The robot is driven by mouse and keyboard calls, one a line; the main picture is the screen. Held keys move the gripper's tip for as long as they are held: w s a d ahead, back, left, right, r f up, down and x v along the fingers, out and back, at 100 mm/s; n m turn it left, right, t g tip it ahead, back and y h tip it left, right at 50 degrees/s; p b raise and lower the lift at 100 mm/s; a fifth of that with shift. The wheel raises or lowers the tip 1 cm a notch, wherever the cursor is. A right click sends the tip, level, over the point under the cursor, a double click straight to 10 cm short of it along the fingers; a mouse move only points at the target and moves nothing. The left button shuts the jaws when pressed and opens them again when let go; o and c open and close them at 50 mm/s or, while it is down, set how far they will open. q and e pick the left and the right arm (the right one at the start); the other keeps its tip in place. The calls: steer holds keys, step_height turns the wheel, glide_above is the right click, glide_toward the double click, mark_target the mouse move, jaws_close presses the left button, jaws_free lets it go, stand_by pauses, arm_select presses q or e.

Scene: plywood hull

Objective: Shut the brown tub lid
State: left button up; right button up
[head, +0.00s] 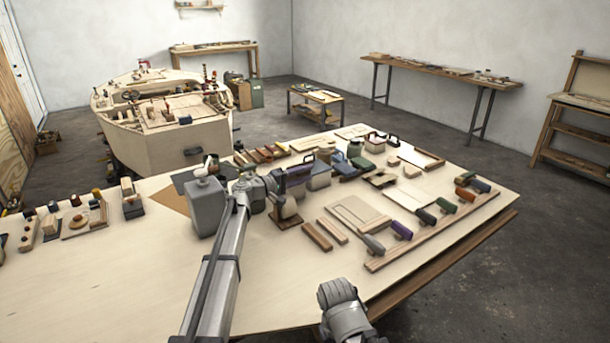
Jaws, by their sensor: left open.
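My left arm reaches over the bench from the lower part of the head view. Its gripper (280,187) is open, beside a purple-grey box with a handle (300,174). A small beige tub on a dark brown base (288,213) stands just below the gripper, and the gripper and wrist partly hide this area. A flat dark brown piece with a light middle (380,180) lies farther right. I cannot tell for sure which of these is the brown tub, or how its lid stands. My right gripper is not in view; only a grey part of my right arm shows at the bottom.
The plywood bench (130,265) is crowded with blocks, boxes and handled tools. A grey canister (206,207) stands left of my left wrist. A wooden rail with coloured handles (430,232) runs along the right edge. The near left of the bench top is clear.

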arm_select(q)
steer(key=shift+c, duration=0.2)
jaws_close()
stand_by(1.3)
